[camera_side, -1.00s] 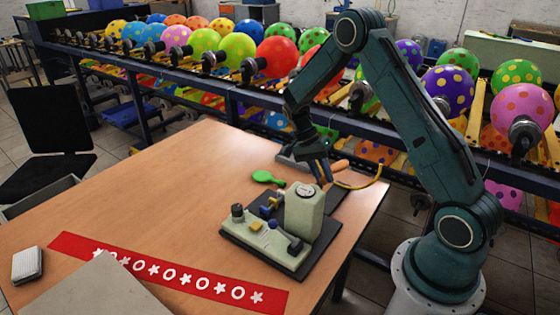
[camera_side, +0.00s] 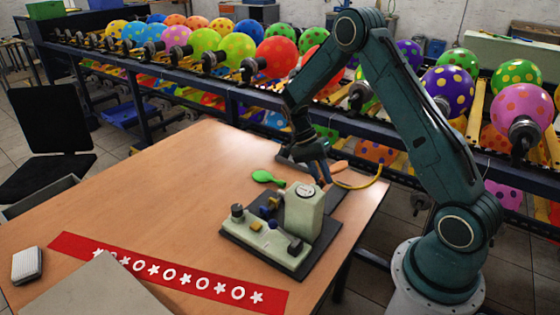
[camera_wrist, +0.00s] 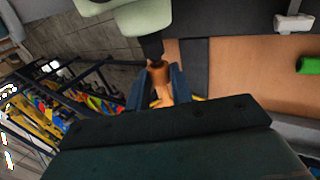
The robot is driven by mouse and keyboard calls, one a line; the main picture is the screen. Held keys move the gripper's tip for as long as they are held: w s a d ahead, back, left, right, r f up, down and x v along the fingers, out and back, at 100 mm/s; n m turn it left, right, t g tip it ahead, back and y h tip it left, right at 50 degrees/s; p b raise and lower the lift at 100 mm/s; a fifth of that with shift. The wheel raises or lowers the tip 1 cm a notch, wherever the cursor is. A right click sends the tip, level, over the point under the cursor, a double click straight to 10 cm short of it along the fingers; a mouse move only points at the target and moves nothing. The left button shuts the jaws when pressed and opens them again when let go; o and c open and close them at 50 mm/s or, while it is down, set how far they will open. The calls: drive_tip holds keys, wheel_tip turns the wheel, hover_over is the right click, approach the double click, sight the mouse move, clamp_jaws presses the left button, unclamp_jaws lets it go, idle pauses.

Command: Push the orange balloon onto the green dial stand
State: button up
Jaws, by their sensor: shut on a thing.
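The orange balloon (camera_wrist: 161,84) is between the two blue fingers of my gripper (camera_wrist: 158,92) in the wrist view. My gripper is shut on it. Its upper end meets the dark nozzle (camera_wrist: 152,46) of the stand in that view; I cannot tell whether its mouth is around the nozzle or only against it. In the side view the balloon (camera_side: 338,171) shows partly behind my gripper (camera_side: 325,178). The pale green dial stand (camera_side: 304,214) stands upright just in front of my gripper; its body also shows in the wrist view (camera_wrist: 142,16).
A green balloon (camera_side: 266,177) lies flat on the table, left of my gripper. A yellow hose (camera_side: 362,184) curves behind the stand. A red strip with white shapes (camera_side: 170,273) lies at the front. A rack of inflated balloons (camera_side: 237,49) stands behind. The table's left-middle is clear.

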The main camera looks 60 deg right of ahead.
drive_tip(key=shift+a, duration=0.65)
idle(1.1)
drive_tip(key=o, duration=0.8)
drive_tip(key=shift+o, duration=0.2)
drive_tip(key=shift+w+r, duration=0.1)
drive_tip(key=shift+r, duration=0.05)
drive_tip(key=v, duration=0.8)
drive_tip(key=shift+w+r, duration=0.15)
drive_tip(key=shift+r, duration=0.2)
drive_tip(key=shift+r, duration=0.1)
